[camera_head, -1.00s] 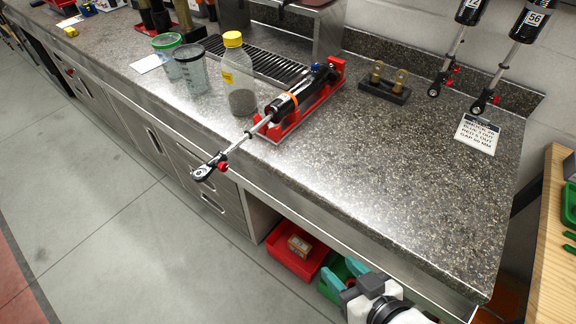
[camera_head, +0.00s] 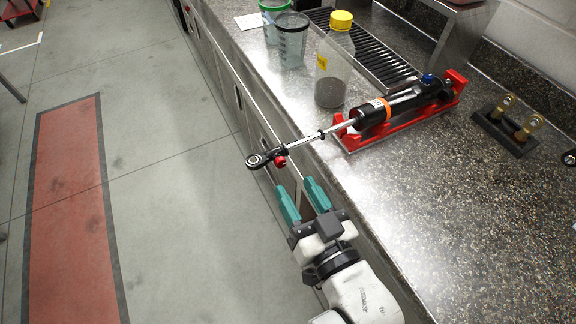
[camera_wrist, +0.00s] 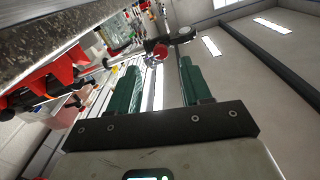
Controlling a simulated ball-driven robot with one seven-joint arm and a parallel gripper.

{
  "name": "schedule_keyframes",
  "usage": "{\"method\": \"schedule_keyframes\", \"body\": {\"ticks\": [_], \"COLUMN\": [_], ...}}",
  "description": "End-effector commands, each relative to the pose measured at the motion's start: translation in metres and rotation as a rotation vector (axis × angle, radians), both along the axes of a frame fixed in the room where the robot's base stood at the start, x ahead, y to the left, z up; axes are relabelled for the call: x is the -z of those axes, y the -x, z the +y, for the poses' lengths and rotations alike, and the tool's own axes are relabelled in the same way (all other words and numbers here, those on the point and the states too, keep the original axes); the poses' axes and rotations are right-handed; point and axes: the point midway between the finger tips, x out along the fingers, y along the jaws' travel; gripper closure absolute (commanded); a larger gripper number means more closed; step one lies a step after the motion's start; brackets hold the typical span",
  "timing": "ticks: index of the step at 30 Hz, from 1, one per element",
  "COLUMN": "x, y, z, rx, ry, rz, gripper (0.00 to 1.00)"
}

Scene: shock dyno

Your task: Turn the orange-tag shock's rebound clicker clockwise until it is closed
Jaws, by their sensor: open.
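The orange-tag shock (camera_head: 385,106) lies in a red cradle (camera_head: 358,143) on the counter, with its orange band showing. Its silver shaft (camera_head: 305,140) sticks out past the counter's front edge and ends in a dark eyelet (camera_head: 256,161). The red rebound clicker (camera_head: 281,161) sits beside the eyelet. My gripper (camera_head: 295,184) is open and empty, its teal fingers pointing toward the clicker from the near side, apart from it. In the wrist view the red clicker (camera_wrist: 160,50) shows beyond and between the fingertips. Its marks are too small to read.
A yellow-capped bottle (camera_head: 333,70) and clear cups (camera_head: 291,42) stand behind the shaft. A dark block with brass-coloured fittings (camera_head: 508,125) is at the right. The counter's front edge runs close beside my arm. Open floor (camera_head: 180,200) lies at the left.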

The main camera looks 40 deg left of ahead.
Motion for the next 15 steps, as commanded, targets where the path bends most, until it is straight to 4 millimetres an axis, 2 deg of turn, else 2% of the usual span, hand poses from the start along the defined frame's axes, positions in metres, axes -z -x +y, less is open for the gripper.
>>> {"method": "schedule_keyframes", "body": {"ticks": [1,6,15], "x": [-0.003,-0.002,0.000], "y": [-0.002,-0.011,-0.021], "z": [0.009,0.029,0.046], "rx": [-0.004,-0.002,0.001], "ry": [-0.002,-0.002,0.001], "rz": [0.000,0.002,-0.001], "gripper": [0.52,0.52,0.52]}}
